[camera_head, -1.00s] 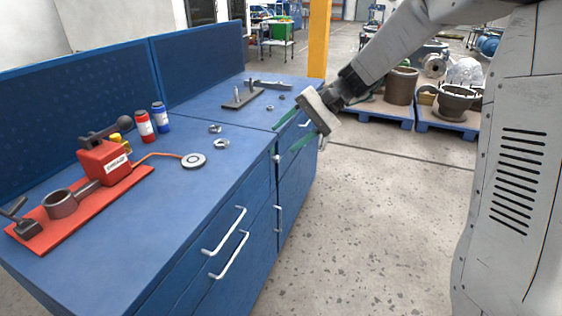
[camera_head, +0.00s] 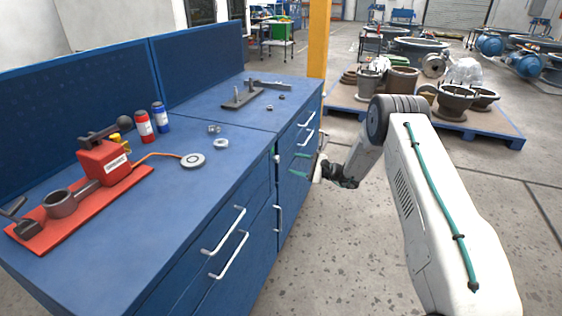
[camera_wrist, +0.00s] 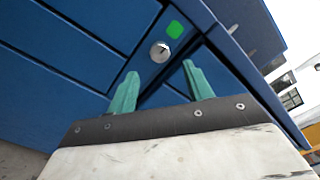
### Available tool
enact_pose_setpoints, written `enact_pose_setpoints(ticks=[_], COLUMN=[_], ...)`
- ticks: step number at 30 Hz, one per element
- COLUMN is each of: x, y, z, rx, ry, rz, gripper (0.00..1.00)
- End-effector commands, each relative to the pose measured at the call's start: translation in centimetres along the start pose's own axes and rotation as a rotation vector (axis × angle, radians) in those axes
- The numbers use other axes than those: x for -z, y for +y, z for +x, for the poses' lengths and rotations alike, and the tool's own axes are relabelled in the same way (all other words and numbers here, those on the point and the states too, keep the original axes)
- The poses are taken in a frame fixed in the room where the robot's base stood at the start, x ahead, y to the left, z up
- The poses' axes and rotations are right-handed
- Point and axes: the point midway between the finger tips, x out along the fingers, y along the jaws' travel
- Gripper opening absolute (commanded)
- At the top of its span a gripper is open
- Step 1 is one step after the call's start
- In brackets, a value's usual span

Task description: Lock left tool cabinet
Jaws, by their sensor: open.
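The left tool cabinet (camera_head: 255,262) is blue, with its drawers flush in the front. A small round silver lock (camera_head: 277,158) sits near the top of its right edge, below a small green marker. In the wrist view, the lock (camera_wrist: 160,51) shows a dark slot, and the green marker (camera_wrist: 175,30) is above and to its right. My gripper (camera_head: 297,164) has green fingers and is open and empty. It faces the cabinet front, to the right of the lock. In the wrist view, my gripper's fingertips (camera_wrist: 160,68) lie on either side of and below the lock, apparently short of it.
Drawer handles (camera_head: 230,255) stick out from the cabinet front. Handles of the adjoining right cabinet (camera_head: 306,143) are close to my gripper. The blue bench top holds a red-based tool (camera_head: 85,195) and loose nuts. The floor (camera_head: 330,260) in front is clear. Pallets with valve parts stand behind.

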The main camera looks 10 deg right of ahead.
Motion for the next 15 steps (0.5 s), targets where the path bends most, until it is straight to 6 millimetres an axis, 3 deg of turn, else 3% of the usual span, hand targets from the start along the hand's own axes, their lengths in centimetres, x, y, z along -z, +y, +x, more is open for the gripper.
enact_pose_setpoints(ticks=[9, 15], x=[-0.1, -0.1], y=[0.1, 0.0], z=[5.0, 7.0], rx=[-0.003, -0.002], ry=[-0.002, -0.002], rz=[-0.001, -0.001], gripper=[0.51, 0.51])
